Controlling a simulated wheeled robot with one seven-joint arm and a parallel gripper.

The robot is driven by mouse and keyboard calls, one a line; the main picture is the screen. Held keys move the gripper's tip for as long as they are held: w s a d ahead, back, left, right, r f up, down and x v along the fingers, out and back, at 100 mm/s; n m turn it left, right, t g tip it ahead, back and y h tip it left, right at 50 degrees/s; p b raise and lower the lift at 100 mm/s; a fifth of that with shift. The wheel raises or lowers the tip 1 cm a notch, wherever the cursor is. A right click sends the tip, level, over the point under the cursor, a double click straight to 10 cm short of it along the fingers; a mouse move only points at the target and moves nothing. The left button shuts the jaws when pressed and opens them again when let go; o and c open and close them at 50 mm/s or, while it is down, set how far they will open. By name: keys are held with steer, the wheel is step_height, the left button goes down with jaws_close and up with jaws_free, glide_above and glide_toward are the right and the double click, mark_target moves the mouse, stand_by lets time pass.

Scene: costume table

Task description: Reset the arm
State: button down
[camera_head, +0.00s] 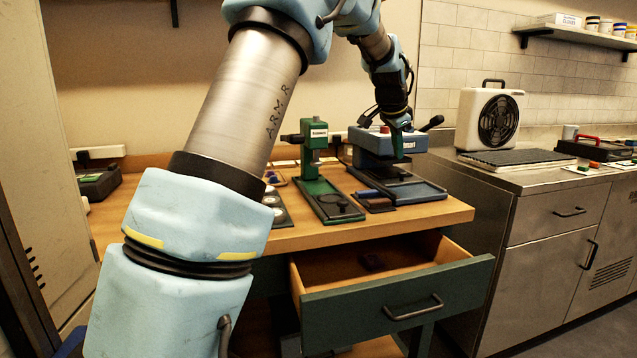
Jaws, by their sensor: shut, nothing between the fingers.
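My arm comes up from the lower left, bends at the top and reaches down at the upper middle. My gripper (398,143) hangs over the wooden table, pointing down. Its green fingers look closed together with nothing between them. It is in front of the blue press (376,144) in the picture and hides part of it. I cannot tell whether it touches the press.
A green press (313,140) stands left of the blue one on the wooden table (310,235). Below, a green-fronted drawer (400,300) is pulled open with a small dark item inside. A fan (492,118) stands on the metal counter (530,182) at right.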

steer(key=s+a+f+n+g+y+p, duration=0.1)
steer(key=s+a+f+n+p, duration=0.2)
steer(key=a, duration=0.8)
steer(key=s+a+f+n+y, duration=0.15)
steer(key=s+a+n, duration=0.35)
steer(key=a, duration=0.5)
steer(key=s+a+f+n+g+p, duration=0.1)
steer(key=s+a+f+n, duration=0.2)
steer(key=s+a, duration=0.4)
steer(key=s+a+f+n+g+y+p, duration=0.1)
steer(key=s+a+f+n+p, duration=0.1)
steer(key=s+a, duration=0.5)
steer(key=s+f+n, duration=0.1)
steer(key=s, duration=0.4)
steer(key=shift+s+a+g, duration=0.15)
steer(key=shift+a+g, duration=0.05)
steer(key=shift+g, duration=0.1)
